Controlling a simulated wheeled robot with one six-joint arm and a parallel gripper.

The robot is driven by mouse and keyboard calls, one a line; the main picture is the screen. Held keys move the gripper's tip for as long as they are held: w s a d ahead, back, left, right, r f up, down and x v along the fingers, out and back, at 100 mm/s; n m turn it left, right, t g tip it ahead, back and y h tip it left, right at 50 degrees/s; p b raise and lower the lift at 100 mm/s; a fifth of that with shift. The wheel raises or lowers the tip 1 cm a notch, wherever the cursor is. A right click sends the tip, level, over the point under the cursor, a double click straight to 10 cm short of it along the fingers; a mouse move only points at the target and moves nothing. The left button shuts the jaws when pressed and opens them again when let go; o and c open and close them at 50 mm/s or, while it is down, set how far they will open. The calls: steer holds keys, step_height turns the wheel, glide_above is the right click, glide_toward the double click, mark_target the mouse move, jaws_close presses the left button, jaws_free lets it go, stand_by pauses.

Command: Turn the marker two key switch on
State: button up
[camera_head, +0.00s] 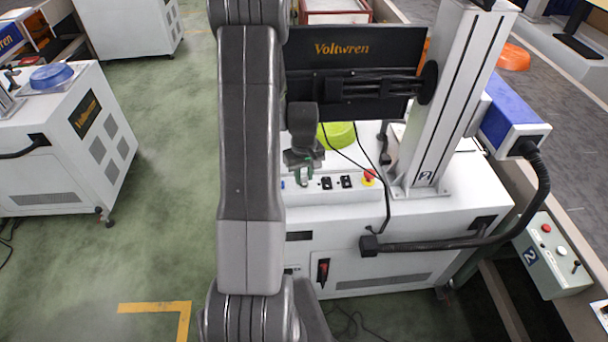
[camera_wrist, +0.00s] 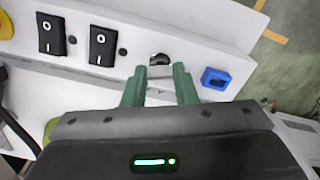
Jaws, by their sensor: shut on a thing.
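The marker (camera_head: 380,262) is a white cabinet with a column carrying the number 2. Its sloped front panel holds the key switch (camera_wrist: 160,60), a small dark and silver lock beside two black rocker switches (camera_wrist: 103,46). My gripper (camera_head: 304,176) is over the left part of this panel. In the wrist view my gripper (camera_wrist: 159,76) has its green fingers on both sides of the key, shut on it at the lock. The fingers hide part of the key, and its exact angle is hard to tell.
A blue socket (camera_wrist: 215,78) sits close to the right finger. A red and yellow emergency stop (camera_head: 369,177) is at the panel's right. A black Voltwren monitor (camera_head: 350,50) stands behind my gripper, and loose black cables hang near the panel.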

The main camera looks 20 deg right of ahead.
mark_target(304, 177)
steer(key=shift+f+m+b, duration=0.15)
steer(key=shift+m+b, duration=0.45)
steer(key=shift+b, duration=0.05)
steer(key=shift+m, duration=0.6)
steer(key=shift+r, duration=0.2)
steer(key=o, duration=1)
step_height(304, 177, up, 14)
steer(key=shift+f+b, duration=0.1)
steer(key=shift+b, duration=0.8)
